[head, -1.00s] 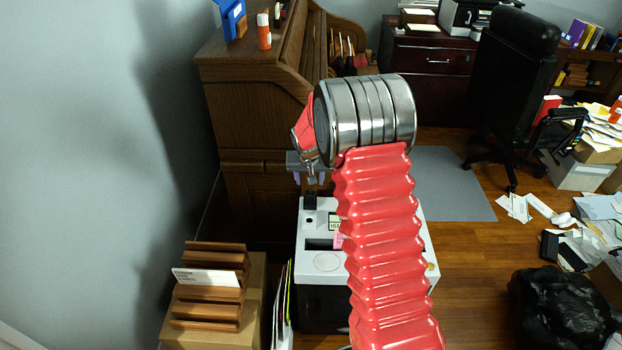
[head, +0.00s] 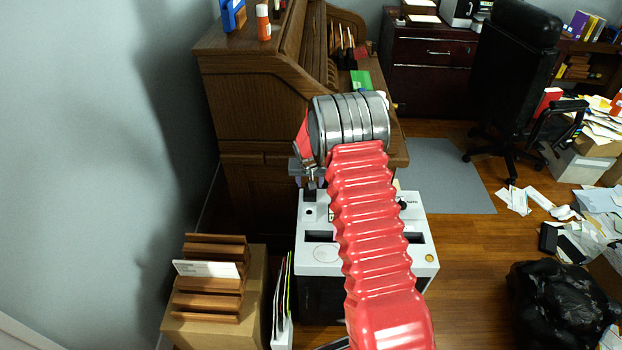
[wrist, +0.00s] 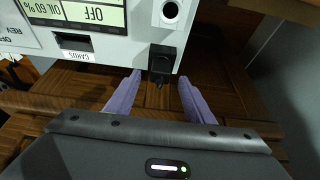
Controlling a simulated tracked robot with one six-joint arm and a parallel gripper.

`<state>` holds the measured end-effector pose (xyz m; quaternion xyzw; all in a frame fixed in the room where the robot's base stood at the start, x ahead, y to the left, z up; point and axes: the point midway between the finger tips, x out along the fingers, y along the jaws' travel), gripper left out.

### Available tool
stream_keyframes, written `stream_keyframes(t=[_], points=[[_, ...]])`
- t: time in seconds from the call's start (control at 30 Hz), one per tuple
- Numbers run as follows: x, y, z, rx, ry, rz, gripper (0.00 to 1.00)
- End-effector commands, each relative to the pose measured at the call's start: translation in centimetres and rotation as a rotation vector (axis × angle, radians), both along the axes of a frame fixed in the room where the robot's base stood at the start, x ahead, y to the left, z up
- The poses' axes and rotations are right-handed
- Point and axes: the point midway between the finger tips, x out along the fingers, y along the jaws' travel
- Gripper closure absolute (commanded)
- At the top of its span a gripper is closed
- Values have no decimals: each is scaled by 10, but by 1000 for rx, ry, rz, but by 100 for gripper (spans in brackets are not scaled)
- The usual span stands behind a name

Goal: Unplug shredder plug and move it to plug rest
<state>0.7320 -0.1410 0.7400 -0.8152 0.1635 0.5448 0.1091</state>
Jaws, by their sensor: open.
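The white shredder (head: 420,258) stands on the floor beside the wooden desk. A black plug (wrist: 162,62) sits at the edge of its top panel in the wrist view, beside a round dark hole (wrist: 171,10). My gripper (wrist: 160,78) is open, with one purple finger on each side of the plug's lower end. The fingertips are near the plug, with gaps visible on both sides. In the head view my gripper (head: 312,184) is over the shredder's far left edge and mostly hides the plug. I cannot tell which part is the plug rest.
The desk (head: 240,110) rises just behind the shredder. A cardboard box (head: 255,315) with a wooden letter rack (head: 210,285) stands at the left. A black bag (head: 560,310) and papers lie on the floor at right. The shredder panel has a display (wrist: 95,14).

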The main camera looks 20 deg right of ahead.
Motion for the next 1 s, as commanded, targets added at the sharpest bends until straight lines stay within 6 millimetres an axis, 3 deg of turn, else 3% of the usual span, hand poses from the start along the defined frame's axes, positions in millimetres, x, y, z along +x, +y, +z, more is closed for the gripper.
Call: stream_keyframes(t=[0.3, 0.73, 1.0], points=[[11, -5, -31, 0, 1, 0, 52], [14, -7, -38, 0, 0, -1, 52], [14, -7, -37, 0, 0, -1, 70]])
